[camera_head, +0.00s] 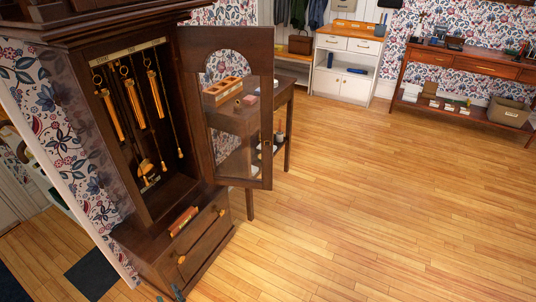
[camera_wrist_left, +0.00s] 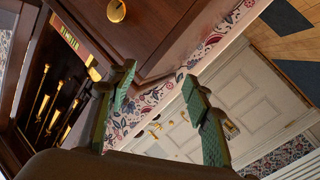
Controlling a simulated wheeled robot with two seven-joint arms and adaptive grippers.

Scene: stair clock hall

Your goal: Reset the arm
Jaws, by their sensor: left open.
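My left gripper (camera_wrist_left: 159,80) is open in the left wrist view, with its two green-padded fingers apart and nothing between them. In the head view only a small grey tip of it (camera_head: 176,291) shows at the bottom edge, in front of the lower part of the tall clock case. The dark wooden clock case (camera_head: 205,232) stands at the left with its glazed door (camera_head: 267,110) swung open. Brass weights (camera_head: 155,94) hang inside on chains. The case also shows tilted in the wrist view (camera_wrist_left: 165,30). My right gripper is in neither view.
A dark side table (camera_head: 288,115) with a wooden tray stands behind the open door. A white cabinet (camera_head: 345,65) and a long wooden console (camera_head: 470,65) stand along the back wall. The wooden floor (camera_head: 380,190) in the middle and right is clear.

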